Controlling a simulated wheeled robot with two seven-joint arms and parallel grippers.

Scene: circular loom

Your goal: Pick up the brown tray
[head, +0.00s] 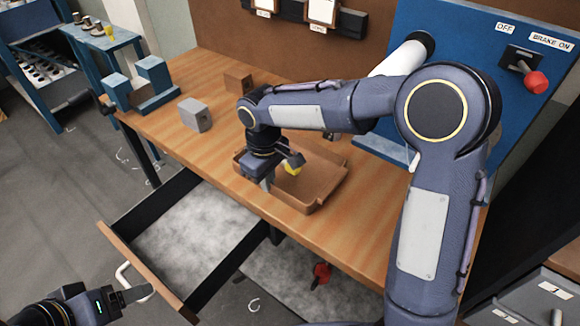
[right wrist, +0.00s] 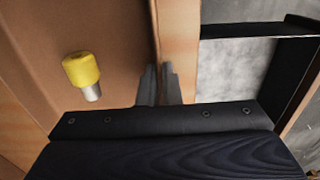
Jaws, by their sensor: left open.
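The brown tray (head: 315,191) lies on the wooden workbench, near its front edge. It is shallow with raised walls. A small yellow piece with a grey metal end (head: 292,169) is in it; the right wrist view shows this piece lying on the tray floor (right wrist: 82,72). My right gripper (head: 277,178) points down at the tray's front left wall. In the right wrist view its two fingers (right wrist: 160,85) are close together, one on each side of the tray wall (right wrist: 154,40).
An open drawer (head: 122,258) sticks out below the bench (head: 225,165). A grey block (head: 195,115), a brown block (head: 238,82) and a blue stand (head: 140,85) are at the left. A blue panel (head: 470,40) with a red-knobbed lever (head: 535,82) rises at the back right.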

